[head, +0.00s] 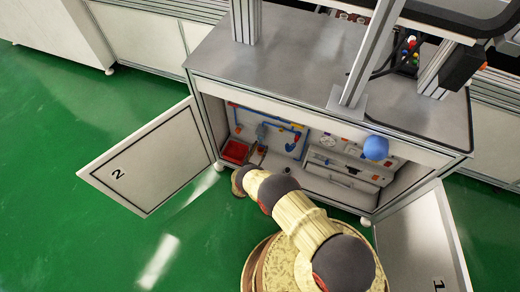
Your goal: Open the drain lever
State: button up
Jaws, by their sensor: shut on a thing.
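My gripper (257,156) is small and dark in the head view, inside the open cabinet at its left end, just right of a red bin (236,151). It is shut on a small part low by the blue pipework (262,114), which appears to be the drain lever. The lever itself is mostly hidden by the gripper and too small to make out, so its angle cannot be told. My arm reaches in from the lower right, with the wrist outside the cabinet front.
The left door (148,162), marked 2, and the right door (412,245), marked 1, stand open. A grey drawer-like unit (342,170) and a panel with gauges fill the cabinet's right side. Green floor (60,120) is clear at left.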

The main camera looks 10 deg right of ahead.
jog(key=c, duration=0.3)
jog(key=shift+n, duration=0.4)
jog(key=shift+w+a+r+n, duration=0.25)
jog(key=shift+a+n, duration=0.1)
jog(key=shift+n, duration=2.5)
jog(key=shift+w+a+r+n, duration=0.1)
jog(key=shift+w+a+n, duration=0.15)
jog(key=shift+n, duration=2.65)
jog(key=shift+w+a+r+n, duration=0.2)
jog(key=shift+a+n, duration=0.2)
jog(key=shift+n, duration=2.45)
jog(key=o, duration=1.2)
jog(key=shift+c, duration=0.2)
